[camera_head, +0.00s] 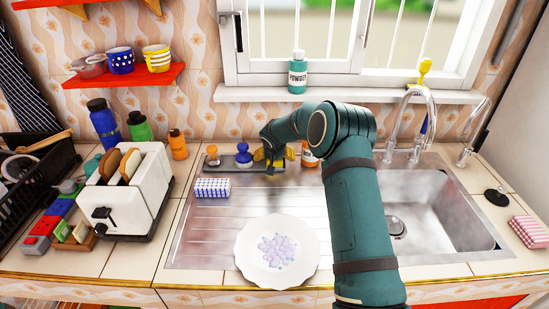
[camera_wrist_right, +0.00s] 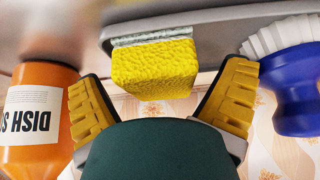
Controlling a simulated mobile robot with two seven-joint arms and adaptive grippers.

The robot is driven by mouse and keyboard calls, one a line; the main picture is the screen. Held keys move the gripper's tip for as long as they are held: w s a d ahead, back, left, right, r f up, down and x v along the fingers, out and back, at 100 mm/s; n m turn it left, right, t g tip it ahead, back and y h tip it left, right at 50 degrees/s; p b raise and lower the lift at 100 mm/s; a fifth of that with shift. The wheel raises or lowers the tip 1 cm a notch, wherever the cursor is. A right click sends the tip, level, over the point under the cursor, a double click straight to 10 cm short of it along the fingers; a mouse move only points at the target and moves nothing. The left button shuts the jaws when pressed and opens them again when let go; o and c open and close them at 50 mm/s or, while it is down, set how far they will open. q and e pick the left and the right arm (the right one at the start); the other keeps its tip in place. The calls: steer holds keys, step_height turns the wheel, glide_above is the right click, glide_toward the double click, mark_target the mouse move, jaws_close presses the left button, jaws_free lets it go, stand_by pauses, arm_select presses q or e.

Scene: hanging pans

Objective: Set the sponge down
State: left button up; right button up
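The yellow sponge (camera_wrist_right: 153,68), with a pale grey-white layer on one side, is in the right wrist view against the grey caddy tray (camera_wrist_right: 205,23). It lies between the two yellow-padded fingers of my right gripper (camera_wrist_right: 163,78), with a visible gap to each finger. The right gripper is open and not holding it. In the head view my right arm reaches over the counter to the back, with its gripper (camera_head: 275,157) at the tray. There the sponge is hard to tell from the yellow finger pads. My left gripper is not in view.
An orange dish soap bottle (camera_wrist_right: 38,115) and a blue brush (camera_wrist_right: 297,88) stand close on either side of the gripper. A white plate (camera_head: 277,251) and a checked blue-white cloth (camera_head: 212,187) lie in front. The sink (camera_head: 435,215) is to the right, a toaster (camera_head: 128,200) left.

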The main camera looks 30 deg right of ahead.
steer(key=shift+s+a+r, duration=0.1)
steer(key=shift+s+r, duration=0.05)
steer(key=shift+r, duration=0.35)
steer(key=v, duration=1.1)
steer(key=shift+p, duration=0.4)
steer(key=shift+r, duration=0.1)
